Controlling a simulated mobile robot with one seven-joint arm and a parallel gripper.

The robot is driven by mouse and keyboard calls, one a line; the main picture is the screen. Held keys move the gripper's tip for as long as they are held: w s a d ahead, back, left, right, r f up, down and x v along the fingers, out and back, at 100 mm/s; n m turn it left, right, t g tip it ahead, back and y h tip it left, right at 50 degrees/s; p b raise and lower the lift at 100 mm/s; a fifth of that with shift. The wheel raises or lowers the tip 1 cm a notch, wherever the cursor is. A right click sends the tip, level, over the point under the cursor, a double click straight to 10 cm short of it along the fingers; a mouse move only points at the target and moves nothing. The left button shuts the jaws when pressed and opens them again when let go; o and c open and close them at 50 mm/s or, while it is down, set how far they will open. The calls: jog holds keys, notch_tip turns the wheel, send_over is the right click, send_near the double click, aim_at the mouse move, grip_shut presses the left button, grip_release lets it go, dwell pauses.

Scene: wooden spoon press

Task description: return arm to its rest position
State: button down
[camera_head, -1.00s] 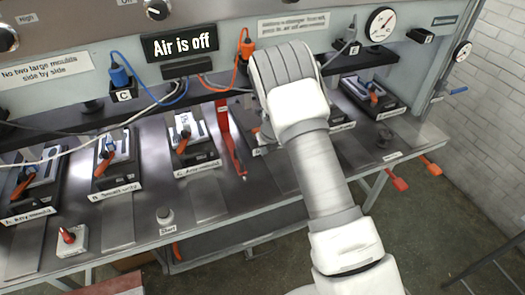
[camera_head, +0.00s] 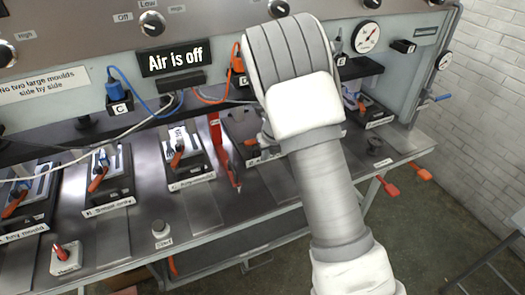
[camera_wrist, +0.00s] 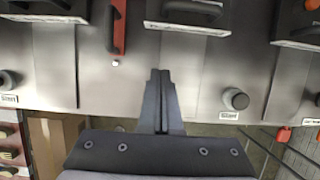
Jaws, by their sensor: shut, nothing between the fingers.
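My arm shows large in the head view, reaching up from the lower right over the press bench (camera_head: 270,195). My gripper is hidden behind the arm in that view. In the wrist view my gripper (camera_wrist: 160,75) points forward with its two dark fingers together and nothing between them. It is over the front part of the metal bench top (camera_wrist: 190,88), apart from the moulds beyond its tips.
Mould stations (camera_head: 190,158) with orange-handled levers line the bench. The sign (camera_head: 178,57) reads "Air is off".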

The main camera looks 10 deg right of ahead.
jog(key=s+r+n+y, duration=0.1)
jog(key=s+r+n, duration=0.65)
jog(key=r, duration=0.25)
jog(key=s+r+n+y, duration=0.1)
jog(key=s+r+n, duration=0.5)
jog(key=r+n, duration=0.3)
jog(key=s+d+r+n+h, duration=0.1)
jog(key=s+d+r+n, duration=0.2)
jog(key=s+n, duration=0.5)
jog(key=s+d+r+n+t+h, duration=0.1)
jog(key=s+d+r+n+h, duration=0.1)
jog(key=s+n, duration=0.6)
jog(key=shift+s+d+r, duration=0.55)
jog(key=shift+s+r, duration=0.45)
jog(key=shift+s, duration=1.45)
